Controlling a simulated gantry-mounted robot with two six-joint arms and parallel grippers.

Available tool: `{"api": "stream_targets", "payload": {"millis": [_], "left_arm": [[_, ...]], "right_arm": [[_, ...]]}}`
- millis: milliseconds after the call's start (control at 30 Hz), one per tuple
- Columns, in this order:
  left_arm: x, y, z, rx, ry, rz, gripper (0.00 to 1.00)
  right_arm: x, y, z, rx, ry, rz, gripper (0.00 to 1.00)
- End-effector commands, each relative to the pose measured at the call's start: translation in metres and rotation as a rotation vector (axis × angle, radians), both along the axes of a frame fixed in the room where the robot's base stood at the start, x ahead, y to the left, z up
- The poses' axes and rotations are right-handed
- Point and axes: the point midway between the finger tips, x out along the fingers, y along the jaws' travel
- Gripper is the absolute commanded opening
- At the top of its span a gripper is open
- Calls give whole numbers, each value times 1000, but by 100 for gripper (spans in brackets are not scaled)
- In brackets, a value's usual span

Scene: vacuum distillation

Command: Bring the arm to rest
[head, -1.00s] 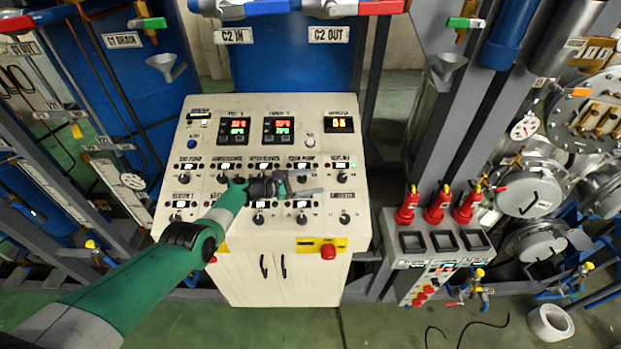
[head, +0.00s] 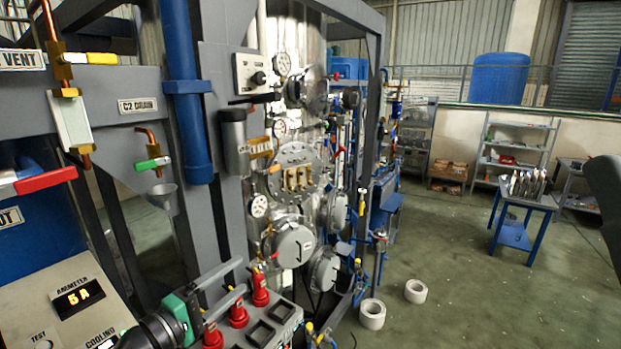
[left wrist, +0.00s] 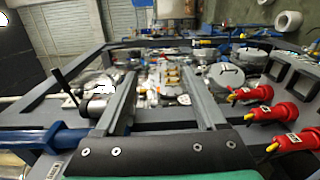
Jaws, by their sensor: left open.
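My left gripper (head: 242,275) is at the bottom of the head view, beside the right edge of the control console (head: 50,300). Its two grey fingers are apart and point up and to the right, with nothing between them. The left wrist view also shows the open, empty fingers (left wrist: 160,72), with the metal vessel beyond them. In the head view the fingers overlap the area of the red plugs (head: 239,314); I cannot tell how much clearance there is. Most of my left arm is outside the frame. My right gripper is not in view.
Grey frame posts and a blue pipe (head: 186,100) stand behind the gripper. The metal vessel (head: 296,245) with gauges and valves is beyond. White rolls (head: 372,314) lie on the floor. A blue-legged table (head: 513,235) and shelves (head: 515,150) stand at right, with open floor between.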

Motion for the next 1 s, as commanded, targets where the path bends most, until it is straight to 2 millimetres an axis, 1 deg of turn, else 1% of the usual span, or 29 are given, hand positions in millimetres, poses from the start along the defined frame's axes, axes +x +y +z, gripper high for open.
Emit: {"api": "stream_targets", "payload": {"millis": [33,67,100,167,200,267,300,367,400,500,533,600,700,1000], "left_arm": [[-12,-25,40,119,-140,2,72],[-21,-36,63,196,-228,17,72],[-35,-48,93,296,-347,48,72],[-62,-60,138,436,-526,117,72],[-83,-64,167,527,-641,180,72],[-118,-61,207,655,-801,301,72],[-143,-55,230,739,-893,397,72],[-178,-38,258,858,-1000,554,72],[-200,-26,271,933,-1050,658,72],[-242,-1,293,1111,-1115,886,72],[-248,5,296,1177,-1114,943,72],[-245,10,295,1278,-1100,984,72],[-244,9,295,1322,-1104,994,72],[-244,9,295,1320,-1104,991,72]], "right_arm": [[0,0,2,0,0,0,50],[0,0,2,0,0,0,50],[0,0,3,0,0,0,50],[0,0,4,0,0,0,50],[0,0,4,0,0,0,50],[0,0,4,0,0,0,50],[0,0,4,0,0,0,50],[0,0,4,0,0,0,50],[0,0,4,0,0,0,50],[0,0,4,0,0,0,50],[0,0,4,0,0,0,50],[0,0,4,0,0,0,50],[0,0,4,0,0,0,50],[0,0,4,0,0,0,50]]}}
